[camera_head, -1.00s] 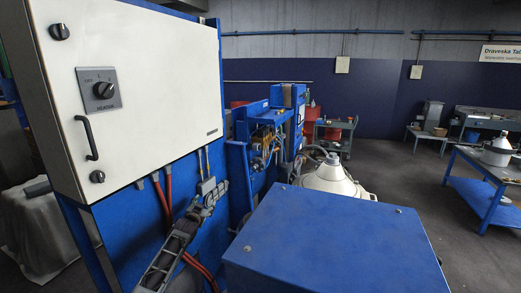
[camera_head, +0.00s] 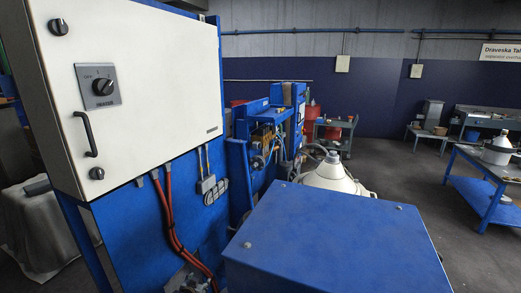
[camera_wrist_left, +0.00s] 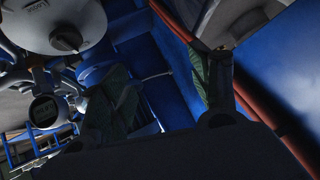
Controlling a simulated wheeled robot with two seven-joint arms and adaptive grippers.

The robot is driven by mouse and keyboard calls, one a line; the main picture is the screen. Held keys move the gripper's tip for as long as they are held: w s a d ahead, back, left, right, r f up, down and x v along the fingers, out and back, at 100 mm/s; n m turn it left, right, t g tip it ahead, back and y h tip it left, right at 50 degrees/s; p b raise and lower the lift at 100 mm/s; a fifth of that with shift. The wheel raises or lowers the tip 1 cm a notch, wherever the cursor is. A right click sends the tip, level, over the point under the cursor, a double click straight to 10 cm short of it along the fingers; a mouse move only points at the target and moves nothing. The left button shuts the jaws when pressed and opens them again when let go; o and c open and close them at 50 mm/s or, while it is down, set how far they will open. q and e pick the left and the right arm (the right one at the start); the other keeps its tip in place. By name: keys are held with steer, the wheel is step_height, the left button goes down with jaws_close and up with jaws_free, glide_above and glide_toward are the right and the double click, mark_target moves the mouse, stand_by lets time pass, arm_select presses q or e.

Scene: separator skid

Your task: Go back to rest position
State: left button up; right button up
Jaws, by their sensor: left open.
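My left gripper (camera_head: 188,281) shows only in part at the bottom edge of the head view, low in front of the blue panel and below the white cabinet (camera_head: 150,85). In the left wrist view its two dark fingers with green pads stand apart, and the gripper (camera_wrist_left: 165,85) is open with nothing between them. A rotary switch (camera_head: 103,87) and a black handle (camera_head: 87,134) are on the cabinet door, clear of the gripper. My right gripper is not in view.
A blue box (camera_head: 330,235) fills the lower middle, close to the right of my left arm. Orange-red cables (camera_head: 170,215) run down the blue panel (camera_head: 215,220) near the gripper. A white domed vessel (camera_head: 330,175) stands behind the box. Open floor (camera_head: 410,180) lies to the right.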

arm_select(q)
steer(key=s+f+g, duration=0.2)
steer(key=s+f, duration=1)
steer(key=s, duration=0.2)
steer(key=s+f+g, duration=0.3)
steer(key=s+f, duration=0.9)
steer(key=s, duration=0.3)
steer(key=s+d+f+g+b, duration=0.1)
steer(key=s+f, duration=0.4)
steer(key=s, duration=1.3)
steer(key=s+f+g+b, duration=0.1)
steer(key=s+f+g, duration=0.2)
steer(key=s, duration=1.6)
step_height(320, 180, down, 2)
steer(key=shift+d+f+n+g, duration=0.2)
steer(key=shift+d+n+g, duration=0.1)
steer(key=shift+d+n, duration=0.1)
steer(key=shift+s, duration=0.1)
